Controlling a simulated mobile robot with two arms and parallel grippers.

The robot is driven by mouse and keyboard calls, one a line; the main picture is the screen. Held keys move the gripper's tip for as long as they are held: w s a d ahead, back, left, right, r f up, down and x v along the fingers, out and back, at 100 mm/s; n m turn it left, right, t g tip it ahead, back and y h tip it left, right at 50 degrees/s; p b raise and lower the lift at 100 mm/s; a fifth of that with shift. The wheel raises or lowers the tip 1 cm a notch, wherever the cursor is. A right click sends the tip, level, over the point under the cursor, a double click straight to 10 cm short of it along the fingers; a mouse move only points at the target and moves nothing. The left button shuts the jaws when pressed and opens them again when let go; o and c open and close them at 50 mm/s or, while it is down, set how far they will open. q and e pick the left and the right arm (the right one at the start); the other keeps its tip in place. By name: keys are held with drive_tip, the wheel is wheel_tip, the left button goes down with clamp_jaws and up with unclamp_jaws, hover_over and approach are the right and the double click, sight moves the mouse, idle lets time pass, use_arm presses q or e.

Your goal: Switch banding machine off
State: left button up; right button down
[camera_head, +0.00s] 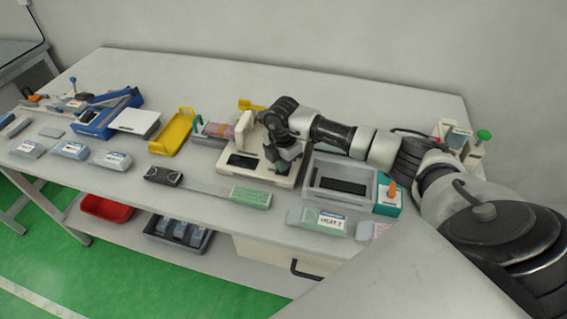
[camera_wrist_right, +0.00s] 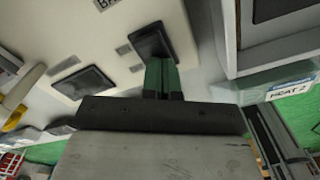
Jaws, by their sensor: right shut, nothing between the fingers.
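The banding machine (camera_head: 232,174) is a cream-coloured unit near the middle of the table, with a dark panel on its top. My right gripper (camera_head: 284,167) is over its right side, pointing down. In the right wrist view the machine's cream top (camera_wrist_right: 112,45) carries a partly cut-off label starting "BA". The green fingertips (camera_wrist_right: 159,62) are together, with nothing between them, at the edge of a dark square part (camera_wrist_right: 150,40), which may be the switch. Whether they touch it, and its on/off position, I cannot tell. A second dark panel (camera_wrist_right: 85,83) lies left of it.
A yellow tray (camera_head: 172,134) and a blue machine (camera_head: 95,122) stand left.

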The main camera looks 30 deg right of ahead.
drive_tip(key=shift+r+p, duration=0.55)
drive_tip(key=shift+r, duration=0.2)
drive_tip(key=shift+r+p, duration=2.05)
drive_tip(key=shift+r, duration=0.6)
